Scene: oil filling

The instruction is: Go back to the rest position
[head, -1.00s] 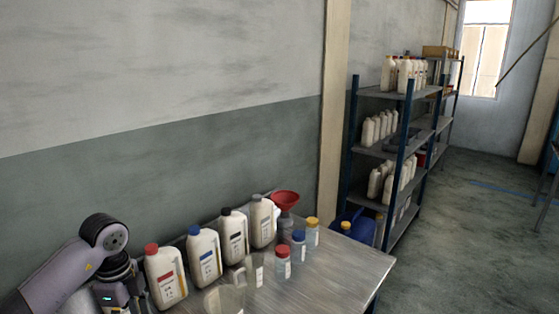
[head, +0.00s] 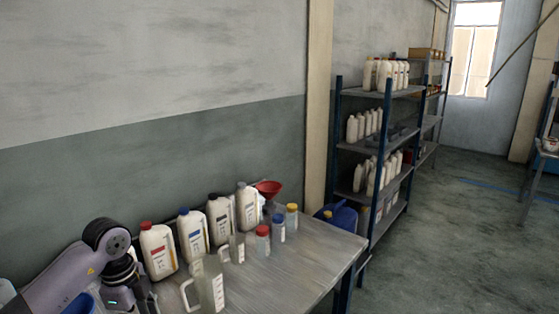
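My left arm reaches in from the lower left, and its gripper (head: 142,298) points down beside the table's left part, near the red-capped bottle. Its fingers are dark and partly cut off by the bottom edge, so I cannot see whether they are open or shut. My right gripper is not in view. On the metal table (head: 300,262) stand white bottles with a red cap (head: 159,252), a blue cap (head: 193,236), a black cap (head: 220,220) and a grey cap (head: 248,208). A clear measuring jug (head: 209,286) stands in front of them.
A red funnel (head: 268,188) and small jars with red (head: 263,242), blue (head: 278,229) and yellow (head: 291,216) lids stand at the table's right. Shelves (head: 385,150) hold more bottles. A blue container (head: 338,219) is behind the table. The floor (head: 450,240) at right is clear.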

